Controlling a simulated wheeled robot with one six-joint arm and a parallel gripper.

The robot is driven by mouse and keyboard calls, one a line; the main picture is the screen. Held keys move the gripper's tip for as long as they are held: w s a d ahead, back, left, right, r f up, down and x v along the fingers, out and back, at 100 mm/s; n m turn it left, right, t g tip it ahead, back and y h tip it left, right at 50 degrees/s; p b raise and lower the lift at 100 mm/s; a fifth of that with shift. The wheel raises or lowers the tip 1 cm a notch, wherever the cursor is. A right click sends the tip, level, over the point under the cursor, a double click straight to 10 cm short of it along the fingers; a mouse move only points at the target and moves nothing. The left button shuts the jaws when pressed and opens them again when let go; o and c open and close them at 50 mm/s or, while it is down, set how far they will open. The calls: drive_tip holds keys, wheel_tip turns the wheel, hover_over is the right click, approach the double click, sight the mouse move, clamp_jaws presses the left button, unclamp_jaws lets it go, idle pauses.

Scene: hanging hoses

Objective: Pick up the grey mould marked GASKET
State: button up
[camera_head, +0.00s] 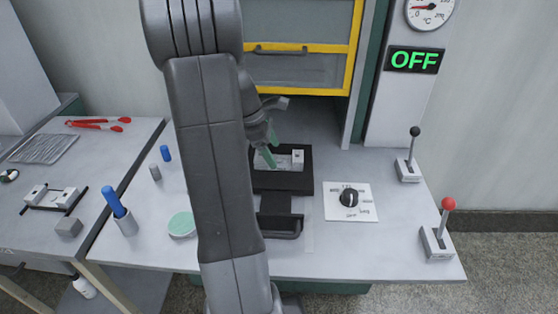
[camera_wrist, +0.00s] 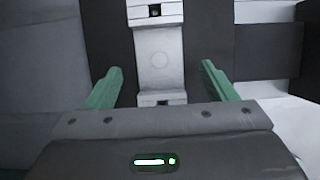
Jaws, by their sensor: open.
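A light grey mould (camera_head: 297,157) sits on a black tray (camera_head: 307,187) on the main bench, below the yellow-framed door. In the wrist view the grey mould (camera_wrist: 160,45) lies between my two green fingers, with dark holes near its ends. I can read no marking on it. My gripper (camera_head: 270,148) is over the tray; in the wrist view my gripper (camera_wrist: 161,68) is open, with a gap on each side of the mould. My arm hides part of the bench. A second pale mould (camera_head: 52,196) with dark bars lies on the left table.
The yellow-framed door (camera_head: 300,70) stands behind the tray. A dial plate (camera_head: 350,202) and two levers, black-knobbed (camera_head: 409,165) and red-knobbed (camera_head: 437,240), are to the right. A blue-handled tool in a cup (camera_head: 122,218) and a green disc (camera_head: 181,224) are left. An OFF sign (camera_head: 414,60) hangs behind.

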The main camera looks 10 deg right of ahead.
sight(279, 159)
drive_tip(key=shift+x, duration=1.3)
drive_tip(key=c, duration=1.4)
drive_tip(key=shift+r, duration=0.1)
